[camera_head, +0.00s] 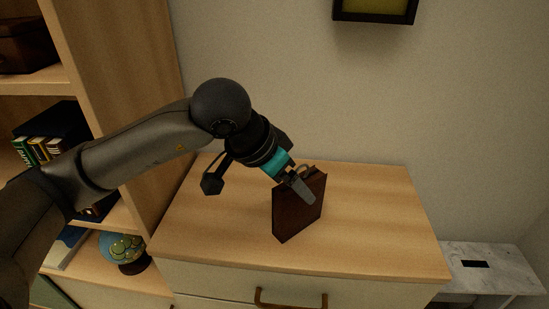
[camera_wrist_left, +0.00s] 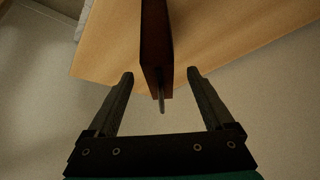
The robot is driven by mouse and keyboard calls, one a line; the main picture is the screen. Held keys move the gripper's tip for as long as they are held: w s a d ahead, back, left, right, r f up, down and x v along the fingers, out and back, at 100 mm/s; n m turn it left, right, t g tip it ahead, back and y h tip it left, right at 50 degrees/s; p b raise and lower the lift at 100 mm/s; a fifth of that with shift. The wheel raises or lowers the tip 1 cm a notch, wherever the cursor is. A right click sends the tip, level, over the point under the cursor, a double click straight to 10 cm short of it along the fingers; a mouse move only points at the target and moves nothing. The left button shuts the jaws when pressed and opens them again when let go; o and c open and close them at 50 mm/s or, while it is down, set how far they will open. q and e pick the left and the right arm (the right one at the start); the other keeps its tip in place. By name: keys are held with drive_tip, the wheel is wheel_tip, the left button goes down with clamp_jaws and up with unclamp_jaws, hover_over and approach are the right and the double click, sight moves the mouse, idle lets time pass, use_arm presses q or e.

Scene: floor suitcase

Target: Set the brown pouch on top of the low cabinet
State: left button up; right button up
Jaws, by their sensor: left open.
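The brown pouch (camera_head: 298,211) stands upright on the wooden top of the low cabinet (camera_head: 385,225), near the middle. My left gripper (camera_head: 306,190) is at the pouch's upper edge in the head view. In the left wrist view the pouch (camera_wrist_left: 156,45) lies between the lines of the two open fingers of my left gripper (camera_wrist_left: 161,80), with a gap on each side. The fingers do not appear to touch it. The pouch's far side and part of its top are hidden. My right gripper is not in view.
A wooden shelf unit (camera_head: 115,60) with books and a globe (camera_head: 122,250) stands left of the cabinet. A marble-like surface (camera_head: 490,268) is at the right. A dark-framed picture (camera_head: 374,8) hangs on the wall. The cabinet top around the pouch is clear.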

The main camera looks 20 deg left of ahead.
use_arm(q)
drive_tip(key=p+v, duration=0.1)
drive_tip(key=v, duration=0.6)
drive_tip(key=shift+r, duration=0.2)
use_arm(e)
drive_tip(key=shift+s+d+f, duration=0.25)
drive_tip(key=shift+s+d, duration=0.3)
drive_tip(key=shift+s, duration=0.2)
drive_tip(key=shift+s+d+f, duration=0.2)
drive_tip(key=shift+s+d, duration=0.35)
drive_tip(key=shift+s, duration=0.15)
use_arm(q)
drive_tip(key=shift+s, duration=0.15)
